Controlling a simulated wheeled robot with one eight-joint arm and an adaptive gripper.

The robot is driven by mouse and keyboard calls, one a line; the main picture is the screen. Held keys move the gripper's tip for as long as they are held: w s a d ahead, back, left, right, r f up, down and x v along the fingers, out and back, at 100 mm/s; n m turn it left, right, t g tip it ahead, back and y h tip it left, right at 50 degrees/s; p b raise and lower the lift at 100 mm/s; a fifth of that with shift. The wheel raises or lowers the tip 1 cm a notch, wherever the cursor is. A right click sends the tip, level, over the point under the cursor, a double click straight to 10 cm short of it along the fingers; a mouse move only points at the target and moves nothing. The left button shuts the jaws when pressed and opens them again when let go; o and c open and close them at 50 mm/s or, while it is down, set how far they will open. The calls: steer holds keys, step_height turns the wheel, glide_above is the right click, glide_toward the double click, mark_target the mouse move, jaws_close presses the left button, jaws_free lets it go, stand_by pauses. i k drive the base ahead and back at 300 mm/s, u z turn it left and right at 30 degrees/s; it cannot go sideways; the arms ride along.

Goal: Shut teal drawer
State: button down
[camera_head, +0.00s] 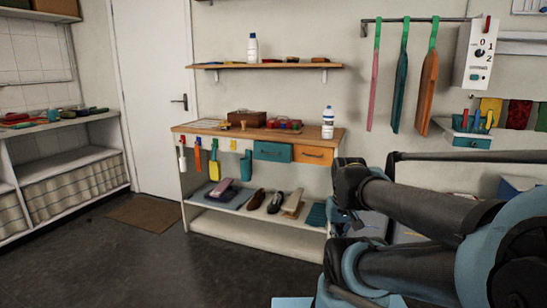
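A teal drawer front (272,151) sits under the top of the wooden workbench, left of an orange drawer (313,156). I cannot tell from this distance whether the teal drawer stands out from the bench. My arm's dark and blue links fill the lower right, in front of the bench's right end. I cannot make out my gripper's fingers in this view.
The workbench (340,136) carries boxes and a white bottle (328,122); tools hang from its front edge. Shoes stand on its lower shelf (232,204). Dark floor (130,265) is clear at front left, with a brown mat (146,213) by the white door (160,100). White shelving (75,165) stands left.

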mark_target(262, 149)
steer(key=z, duration=0.05)
steer(key=i, duration=1)
steer(key=u, duration=0.05)
